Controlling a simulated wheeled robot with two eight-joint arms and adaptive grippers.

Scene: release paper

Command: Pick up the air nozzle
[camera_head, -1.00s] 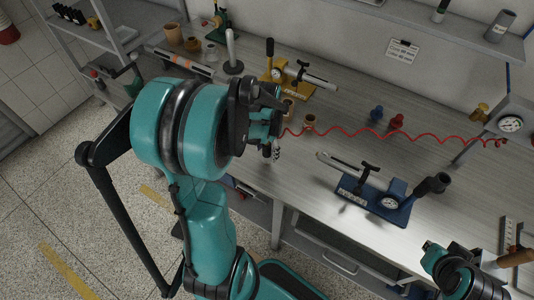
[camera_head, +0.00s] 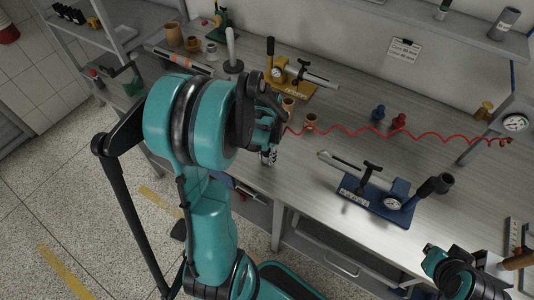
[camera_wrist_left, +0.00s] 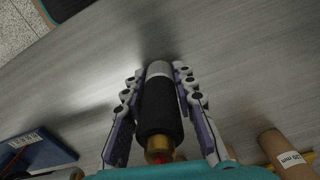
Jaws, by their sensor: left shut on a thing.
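The air nozzle (camera_wrist_left: 158,105) has a black grip, a silver tip and a brass fitting. It lies between the two fingers of my left gripper (camera_wrist_left: 159,95) in the left wrist view, and the fingers are shut on it. In the head view my left gripper (camera_head: 268,156) is over the bench's front part, and the arm hides most of the nozzle. A red coiled hose (camera_head: 430,136) runs from beside the gripper to the gauge unit at the right. My right gripper (camera_head: 434,256) is at the lower right; its jaws are unclear.
A blue gauge fixture (camera_head: 372,196) stands at the bench's front right, a yellow one (camera_head: 295,88) behind. Brown cylinders (camera_head: 310,121) stand close to my left gripper. Blue (camera_head: 378,112) and red (camera_head: 399,121) small parts stand mid-bench. Bench space in front of them is clear.

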